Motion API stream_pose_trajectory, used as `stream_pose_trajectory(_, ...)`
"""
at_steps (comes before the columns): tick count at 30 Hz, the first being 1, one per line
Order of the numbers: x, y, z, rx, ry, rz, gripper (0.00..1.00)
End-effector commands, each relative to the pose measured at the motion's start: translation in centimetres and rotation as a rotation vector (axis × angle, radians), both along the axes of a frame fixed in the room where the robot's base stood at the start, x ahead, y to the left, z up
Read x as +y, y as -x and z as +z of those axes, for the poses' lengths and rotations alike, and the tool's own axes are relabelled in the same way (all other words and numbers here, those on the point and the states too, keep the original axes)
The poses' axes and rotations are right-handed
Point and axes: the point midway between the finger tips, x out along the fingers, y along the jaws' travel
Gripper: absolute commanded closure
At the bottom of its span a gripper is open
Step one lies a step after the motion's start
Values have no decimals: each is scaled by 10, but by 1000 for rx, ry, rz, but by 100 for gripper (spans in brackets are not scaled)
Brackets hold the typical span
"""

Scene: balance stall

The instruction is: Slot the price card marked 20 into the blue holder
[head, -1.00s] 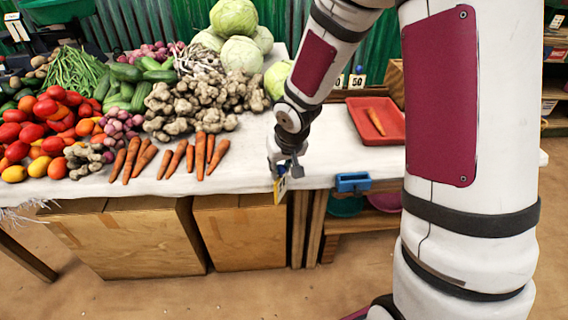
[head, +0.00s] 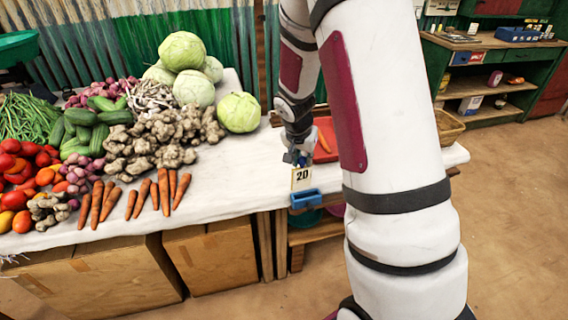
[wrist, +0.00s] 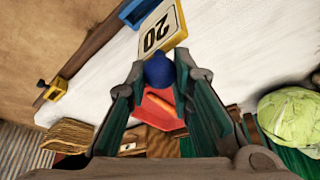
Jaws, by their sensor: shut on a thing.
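The price card marked 20 (head: 301,178) is white with a yellow edge and hangs upright below my gripper (head: 297,157). My gripper is shut on the card's blue ball-shaped grip, which sits between the fingertips in the wrist view; the card face (wrist: 158,32) shows beyond it. The blue holder (head: 306,198) is at the table's front edge, just below the card. In the wrist view the holder (wrist: 131,10) is partly hidden behind the card. I cannot tell whether the card's lower edge touches the holder.
A red tray (head: 325,134) with a carrot is behind my arm, partly hidden. Carrots (head: 130,200), ginger (head: 150,145) and cabbages (head: 238,112) lie to the left on the white-covered table (head: 225,185).

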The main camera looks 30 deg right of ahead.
Motion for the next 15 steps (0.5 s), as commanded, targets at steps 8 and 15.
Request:
stream_pose_trajectory(8, -18, 8, -13, -4, 9, -88, 100)
stream_pose_trajectory(15, -18, 7, -44, -6, 8, -87, 100)
